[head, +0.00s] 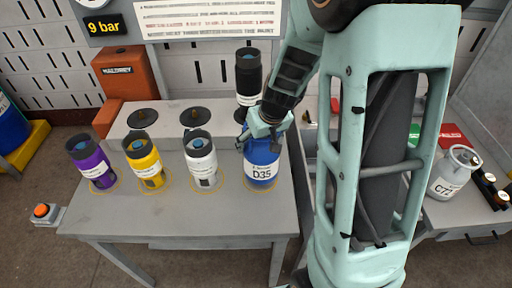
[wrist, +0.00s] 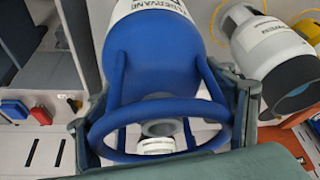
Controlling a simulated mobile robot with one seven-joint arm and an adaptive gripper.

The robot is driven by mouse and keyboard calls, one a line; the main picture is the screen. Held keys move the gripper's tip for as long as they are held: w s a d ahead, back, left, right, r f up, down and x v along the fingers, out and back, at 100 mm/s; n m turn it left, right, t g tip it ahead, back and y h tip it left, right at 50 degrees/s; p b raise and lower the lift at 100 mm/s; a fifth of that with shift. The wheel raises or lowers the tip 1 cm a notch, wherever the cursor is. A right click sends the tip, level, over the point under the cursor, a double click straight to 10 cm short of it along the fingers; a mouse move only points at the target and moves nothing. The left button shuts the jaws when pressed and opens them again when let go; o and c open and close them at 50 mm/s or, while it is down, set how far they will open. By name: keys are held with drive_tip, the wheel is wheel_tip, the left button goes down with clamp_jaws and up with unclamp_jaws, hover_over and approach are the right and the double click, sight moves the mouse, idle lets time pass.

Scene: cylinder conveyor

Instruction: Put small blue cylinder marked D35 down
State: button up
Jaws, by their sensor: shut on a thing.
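The small blue cylinder marked D35 (head: 262,168) is upright at the right end of the grey table (head: 185,226), over a yellow ring marking. I cannot tell whether its base touches the tabletop. My gripper (head: 265,122) is at its top, coming from above. In the wrist view the blue cylinder (wrist: 152,50) shows its white label band and blue collar ring. The fingers of my gripper (wrist: 165,125) lie on both sides of the collar, shut on it. My gripper hides part of the cylinder's top in the head view.
White (head: 201,158), yellow (head: 143,160) and purple (head: 91,162) cylinders stand in a row to the left. A black cylinder (head: 249,75) stands behind on a raised step (head: 170,118) with dark round pads. A white-grey cylinder (head: 452,172) is on the right bench. The table's front strip is clear.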

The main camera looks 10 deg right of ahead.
sight(266, 144)
drive_tip(key=b+x, duration=0.2)
drive_tip(key=x, duration=0.1)
drive_tip(key=shift+s+f, duration=0.3)
drive_tip(key=o, duration=1.8)
drive_tip(key=shift+s+f, duration=0.1)
drive_tip(key=p+v, duration=0.1)
drive_tip(key=v, duration=1.1)
drive_tip(key=shift+d, duration=0.1)
